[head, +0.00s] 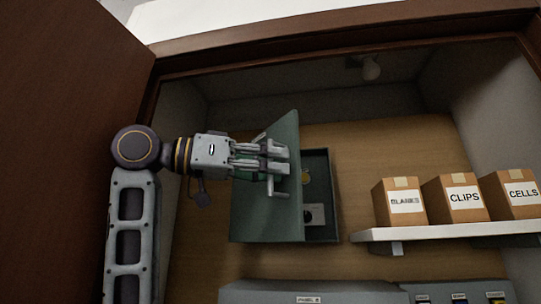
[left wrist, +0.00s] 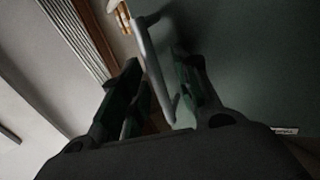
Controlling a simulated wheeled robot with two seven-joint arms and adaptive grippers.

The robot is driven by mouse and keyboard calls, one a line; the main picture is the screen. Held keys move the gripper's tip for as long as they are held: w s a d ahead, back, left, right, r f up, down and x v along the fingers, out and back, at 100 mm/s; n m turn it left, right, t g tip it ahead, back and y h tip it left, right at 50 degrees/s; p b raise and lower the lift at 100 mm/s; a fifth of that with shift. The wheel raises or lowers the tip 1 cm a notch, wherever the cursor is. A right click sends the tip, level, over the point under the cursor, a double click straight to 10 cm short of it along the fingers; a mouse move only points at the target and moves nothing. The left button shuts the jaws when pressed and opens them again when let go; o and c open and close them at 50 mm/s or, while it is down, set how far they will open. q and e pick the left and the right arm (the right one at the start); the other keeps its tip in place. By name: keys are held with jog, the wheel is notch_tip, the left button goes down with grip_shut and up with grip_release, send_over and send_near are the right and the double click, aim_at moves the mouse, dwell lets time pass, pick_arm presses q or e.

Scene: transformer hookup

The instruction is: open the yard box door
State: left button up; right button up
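The yard box (head: 321,205) is a dark green cabinet on the wooden back wall in the head view. Its green door (head: 262,217) stands partly open, its free edge out to the right, so part of the inside shows. My left gripper (head: 284,160) is at the outer face of the door, over the handle. In the left wrist view, the grey bar handle (left wrist: 153,62) passes between the two fingers, which stand apart with a visible gap on its left side. The green door (left wrist: 255,70) fills the right of that view. My right gripper is not in view.
A white shelf (head: 450,232) at the right carries boxes marked BLANKS (head: 399,203), CLIPS (head: 455,199) and CELLS (head: 512,195). A grey panel (head: 320,292) lies below the yard box. A brown door (head: 60,120) stands at the left, and a lamp (head: 371,69) is above.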

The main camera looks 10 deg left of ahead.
aim_at(290, 122)
pick_arm(q)
jog(key=shift+r, duration=0.2)
jog(key=shift+r, duration=4.75)
grip_shut()
